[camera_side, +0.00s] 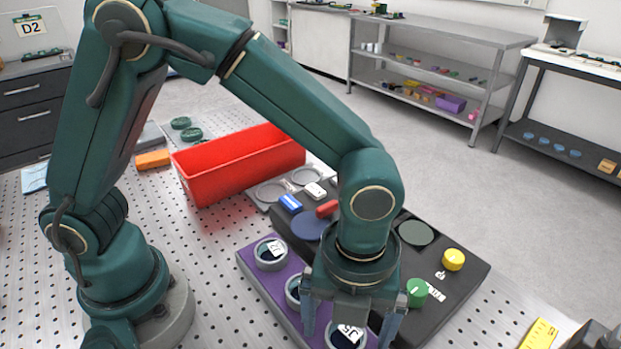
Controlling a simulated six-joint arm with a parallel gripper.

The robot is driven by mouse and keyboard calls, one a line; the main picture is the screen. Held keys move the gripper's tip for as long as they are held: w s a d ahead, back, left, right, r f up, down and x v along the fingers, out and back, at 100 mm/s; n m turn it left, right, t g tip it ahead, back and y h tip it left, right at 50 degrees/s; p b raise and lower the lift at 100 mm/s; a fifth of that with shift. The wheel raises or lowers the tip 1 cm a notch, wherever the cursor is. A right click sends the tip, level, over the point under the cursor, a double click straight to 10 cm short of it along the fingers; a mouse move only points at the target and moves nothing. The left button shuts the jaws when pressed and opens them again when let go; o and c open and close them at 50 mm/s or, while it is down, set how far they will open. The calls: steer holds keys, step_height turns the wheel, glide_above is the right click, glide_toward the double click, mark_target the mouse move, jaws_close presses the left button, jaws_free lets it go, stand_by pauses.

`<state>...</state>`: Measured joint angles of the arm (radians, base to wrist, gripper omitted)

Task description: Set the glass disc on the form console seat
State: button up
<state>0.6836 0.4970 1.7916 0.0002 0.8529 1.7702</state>
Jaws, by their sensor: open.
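A purple rack (250,262) holds several round ringed holders with dark glass-like discs: one at the far end (270,252), one in the middle (292,290) and one at the near end (345,336), with white labels showing on the far and near ones. My gripper (348,328) points down with its fingers apart, at the near-end disc; I cannot tell whether they touch it. The black console (462,290) lies to the right of the rack, partly hidden by my arm. It has a round grey-green seat (416,233) and a round blue pad (309,228).
The console carries a yellow knob (453,259), a green knob (417,292), a blue block (290,203) and a red block (327,208). A red bin (240,165) stands behind. A yellow ruler (539,335) lies front right. The perforated table is clear left of the rack.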

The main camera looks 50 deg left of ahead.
jaws_close()
steer(key=shift+r, duration=0.1)
